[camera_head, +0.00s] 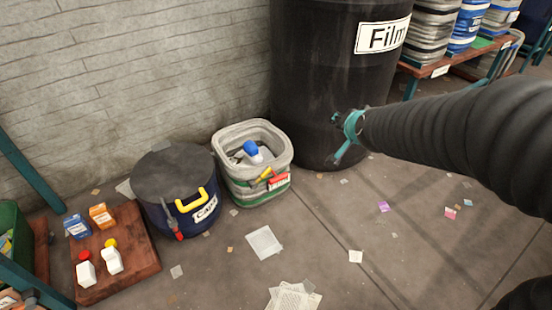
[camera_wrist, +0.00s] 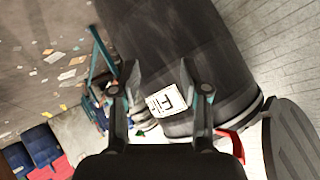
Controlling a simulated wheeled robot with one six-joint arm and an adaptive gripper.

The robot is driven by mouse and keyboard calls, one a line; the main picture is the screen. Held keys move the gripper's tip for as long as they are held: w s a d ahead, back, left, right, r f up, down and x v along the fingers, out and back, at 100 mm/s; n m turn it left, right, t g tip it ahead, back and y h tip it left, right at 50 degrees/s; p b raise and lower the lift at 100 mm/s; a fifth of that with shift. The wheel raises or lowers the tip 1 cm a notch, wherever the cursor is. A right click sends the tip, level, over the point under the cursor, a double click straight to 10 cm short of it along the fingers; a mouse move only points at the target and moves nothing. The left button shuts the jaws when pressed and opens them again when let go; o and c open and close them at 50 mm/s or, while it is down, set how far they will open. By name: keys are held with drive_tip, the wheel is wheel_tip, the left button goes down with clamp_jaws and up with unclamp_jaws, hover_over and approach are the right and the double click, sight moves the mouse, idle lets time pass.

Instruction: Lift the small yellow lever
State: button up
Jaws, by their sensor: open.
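A small yellow lever (camera_head: 265,173) sticks out at a slant on the front of a grey bin (camera_head: 229,172), above a red-and-white label. A larger yellow handle (camera_head: 190,204) is on the dark blue bin labelled Cans (camera_head: 165,213), left of the grey bin. My gripper (camera_head: 345,137) is open and empty, in front of the black Film drum and to the right of both bins, apart from the lever. In the wrist view my gripper (camera_wrist: 162,72) has its fingers spread before the dark drum. I cannot make out the lever there.
The tall black Film drum (camera_head: 320,100) stands close beside my gripper. A wooden board (camera_head: 127,270) with small boxes and bottles lies at left. A blue-capped bottle (camera_head: 253,152) sits in the grey bin. Paper scraps litter the otherwise open floor. Shelving (camera_head: 440,68) stands at back right.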

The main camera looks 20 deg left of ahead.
drive_tip(key=w+a+f+m+t+b, duration=0.2)
drive_tip(key=w+a+f, duration=0.6)
drive_tip(key=a+f, duration=0.2)
drive_tip(key=m+t+b, duration=0.4)
drive_tip(key=t, duration=0.4)
approach(264, 177)
drive_tip(key=b+x, duration=0.1)
drive_tip(key=x, duration=0.9)
clamp_jaws()
